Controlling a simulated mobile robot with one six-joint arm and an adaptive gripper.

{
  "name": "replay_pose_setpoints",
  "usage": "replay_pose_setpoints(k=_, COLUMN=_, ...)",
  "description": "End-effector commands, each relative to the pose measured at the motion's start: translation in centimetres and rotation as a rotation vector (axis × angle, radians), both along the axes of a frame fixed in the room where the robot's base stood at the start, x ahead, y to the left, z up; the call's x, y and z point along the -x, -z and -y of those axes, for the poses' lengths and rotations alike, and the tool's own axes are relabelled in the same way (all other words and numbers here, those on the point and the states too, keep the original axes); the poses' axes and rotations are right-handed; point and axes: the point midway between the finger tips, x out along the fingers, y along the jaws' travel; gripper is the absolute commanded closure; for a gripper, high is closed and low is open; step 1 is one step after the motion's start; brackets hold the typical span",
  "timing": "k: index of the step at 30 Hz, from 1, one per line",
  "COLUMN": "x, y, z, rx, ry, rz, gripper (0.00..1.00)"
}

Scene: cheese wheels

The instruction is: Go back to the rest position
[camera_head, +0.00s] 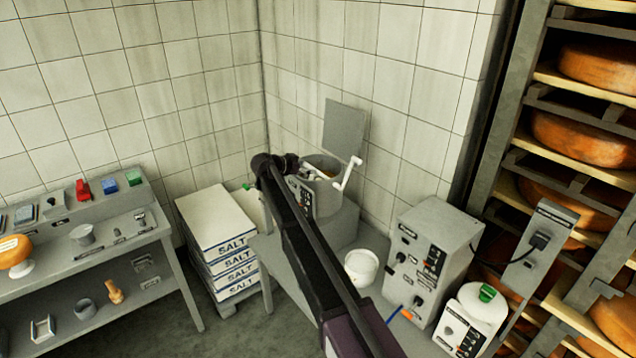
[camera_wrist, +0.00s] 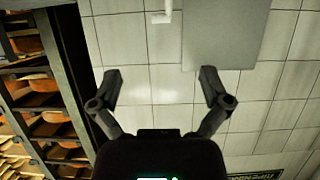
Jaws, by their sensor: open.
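My gripper (camera_wrist: 160,82) shows in the wrist view with its two fingers spread wide and nothing between them. Behind the fingers are pale wall tiles (camera_wrist: 150,115) and a grey panel (camera_wrist: 222,35). In the head view my arm reaches from the bottom edge up toward the room corner. Its far end is beside a grey pot-like machine (camera_head: 325,200) with a white crank handle (camera_head: 349,175). The gripper's fingers cannot be made out in the head view.
A grey bench (camera_head: 345,237) bears the machine, a white bucket (camera_head: 361,266) and a grey control box (camera_head: 432,255). Stacked salt bags (camera_head: 217,223) stand left of it. A tool table (camera_head: 110,240) is at the left. A rack (camera_head: 515,130) with cheese wheels (camera_head: 580,138) stands at the right.

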Motion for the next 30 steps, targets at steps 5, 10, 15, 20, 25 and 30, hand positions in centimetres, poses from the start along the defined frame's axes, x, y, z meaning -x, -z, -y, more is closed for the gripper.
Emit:
replay_pose_setpoints(k=5, x=1.6, y=1.2, z=2.2, rx=-0.007, ry=0.005, rz=-0.055, gripper=0.03)
replay_pose_setpoints(k=10, x=5.3, y=3.7, z=6.9, rx=-0.026, ry=0.004, rz=-0.193, gripper=0.03)
replay_pose_setpoints(k=15, x=11.1, y=7.4, z=12.7, rx=-0.072, ry=-0.024, rz=-0.395, gripper=0.03)
replay_pose_setpoints(k=20, x=17.5, y=10.8, z=17.6, rx=-0.139, ry=-0.088, rz=-0.594, gripper=0.03)
replay_pose_setpoints(k=25, x=25.0, y=14.3, z=21.7, rx=-0.231, ry=-0.204, rz=-0.79, gripper=0.03)
replay_pose_setpoints(k=30, x=33.0, y=17.2, z=24.4, rx=-0.337, ry=-0.371, rz=-0.951, gripper=0.03)
